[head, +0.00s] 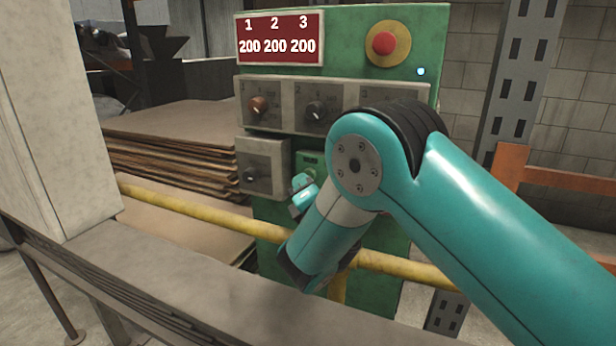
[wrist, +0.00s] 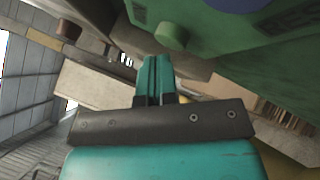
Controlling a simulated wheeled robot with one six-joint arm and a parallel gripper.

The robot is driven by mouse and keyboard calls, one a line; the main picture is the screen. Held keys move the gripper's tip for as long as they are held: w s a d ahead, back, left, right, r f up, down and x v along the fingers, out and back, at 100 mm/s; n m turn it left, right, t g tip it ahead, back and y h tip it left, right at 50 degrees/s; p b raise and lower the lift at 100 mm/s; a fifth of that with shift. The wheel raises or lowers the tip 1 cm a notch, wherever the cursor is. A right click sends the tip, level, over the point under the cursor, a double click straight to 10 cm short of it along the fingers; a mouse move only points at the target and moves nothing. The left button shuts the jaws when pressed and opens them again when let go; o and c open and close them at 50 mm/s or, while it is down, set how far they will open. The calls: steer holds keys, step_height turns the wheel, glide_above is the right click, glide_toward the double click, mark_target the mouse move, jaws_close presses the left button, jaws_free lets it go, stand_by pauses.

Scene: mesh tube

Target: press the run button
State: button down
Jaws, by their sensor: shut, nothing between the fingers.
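A green control panel (head: 340,20) stands ahead in the head view. A small green box (head: 310,160) with a dark label sits on its lower part, partly behind my arm; the label is too small to read. In the wrist view a round green button (wrist: 172,37) sticks out from a green surface. I cannot read which button it is. My gripper (wrist: 155,62) is shut and empty, its teal fingertips just below the button in that picture. I cannot tell whether they touch it.
A red mushroom button (head: 384,43) on a yellow plate sits at the panel's top right. Knobs (head: 258,106) on grey plates sit lower. A yellow rail (head: 200,215) crosses in front, with a grey ledge (head: 200,290) nearer. Stacked sheets (head: 170,135) lie to the left.

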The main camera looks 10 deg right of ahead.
steer(key=shift+w, duration=0.1)
stand_by(0.5)
steer(key=shift+w+d+p, duration=0.2)
steer(key=shift+w+p, duration=0.1)
steer(key=shift+p, duration=0.2)
steer(key=shift+s+a+b, duration=0.15)
steer(key=shift+s+b, duration=0.25)
steer(key=shift+b, duration=0.2)
